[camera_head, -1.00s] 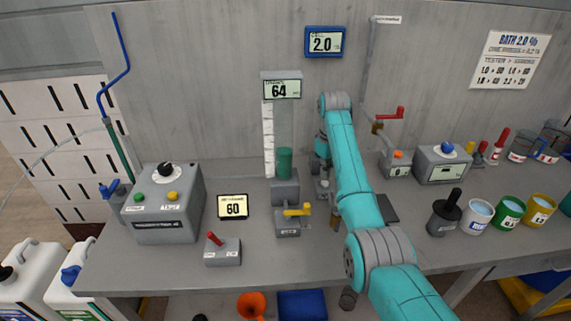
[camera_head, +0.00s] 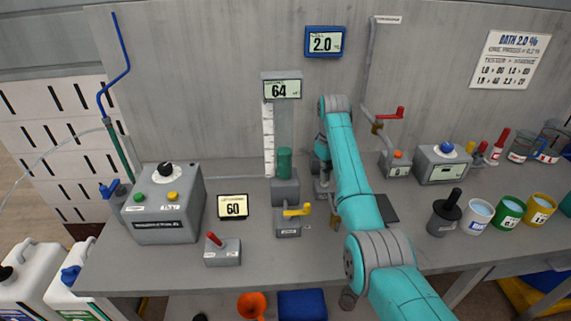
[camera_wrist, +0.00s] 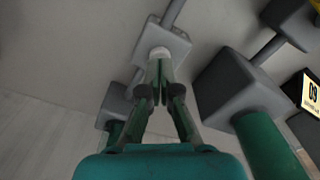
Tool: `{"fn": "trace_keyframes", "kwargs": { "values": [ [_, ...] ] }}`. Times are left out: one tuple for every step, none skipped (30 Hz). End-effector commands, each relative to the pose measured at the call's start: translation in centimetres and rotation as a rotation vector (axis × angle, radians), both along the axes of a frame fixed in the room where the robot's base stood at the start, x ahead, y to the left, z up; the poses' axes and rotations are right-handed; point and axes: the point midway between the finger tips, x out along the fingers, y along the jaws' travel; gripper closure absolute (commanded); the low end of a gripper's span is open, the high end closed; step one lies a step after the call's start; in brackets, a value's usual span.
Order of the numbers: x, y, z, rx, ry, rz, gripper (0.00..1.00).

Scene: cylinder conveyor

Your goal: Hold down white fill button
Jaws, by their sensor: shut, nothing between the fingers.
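The white fill button (camera_wrist: 160,53) shows in the wrist view as a small pale cap on a grey box (camera_wrist: 172,42). My gripper (camera_wrist: 158,70) is shut and empty. Its fingertips are right at the button and overlap its near edge; I cannot tell whether they touch it or press it. In the head view my gripper (camera_head: 324,192) points down just right of the measuring column and hides the button. The measuring column (camera_head: 284,130) holds green liquid near its bottom, and its display (camera_head: 281,90) reads 64.
A yellow-handled valve (camera_head: 297,210) stands in front of the column. A small display (camera_head: 233,207) reads 60. Left are a red-lever box (camera_head: 222,250) and a control box (camera_head: 163,205). Right are a red crank (camera_head: 392,113), a grey box with a blue knob (camera_head: 442,163), and several cups.

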Motion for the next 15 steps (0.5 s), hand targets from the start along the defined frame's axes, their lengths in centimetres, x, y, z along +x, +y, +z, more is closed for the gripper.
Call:
{"fn": "trace_keyframes", "kwargs": {
  "values": [
    [-0.01, 0.0, -0.11, 0.0, 0.0, 0.0, 1.0],
    [-0.01, 0.0, -0.16, 0.0, 0.0, 0.0, 1.0],
    [-0.01, 0.0, -0.23, 0.0, 0.0, 0.0, 1.0],
    [-0.01, 0.0, -0.28, 0.0, 0.0, 0.0, 1.0],
    [0.0, 0.0, -0.33, 0.0, 0.0, 0.0, 1.0],
    [0.0, 0.0, -0.4, 0.0, 0.0, 0.0, 1.0],
    [0.0, 0.0, -0.45, 0.0, 0.0, 0.0, 1.0],
    [0.0, 0.0, -0.5, 0.0, 0.0, 0.0, 1.0],
    [0.0, 0.0, -0.57, 0.0, 0.0, 0.0, 1.0],
    [0.01, 0.0, -0.62, 0.0, 0.0, 0.0, 1.0],
    [0.01, 0.0, -0.67, 0.0, 0.0, 0.0, 1.0],
    [0.01, 0.0, -0.73, 0.0, 0.0, 0.0, 1.0],
    [0.01, 0.0, -0.79, 0.0, 0.0, 0.0, 1.0],
    [0.01, 0.0, -0.83, 0.0, 0.0, 0.0, 1.0],
    [0.01, 0.0, -0.9, 0.0, 0.0, 0.0, 1.0]
  ]
}}
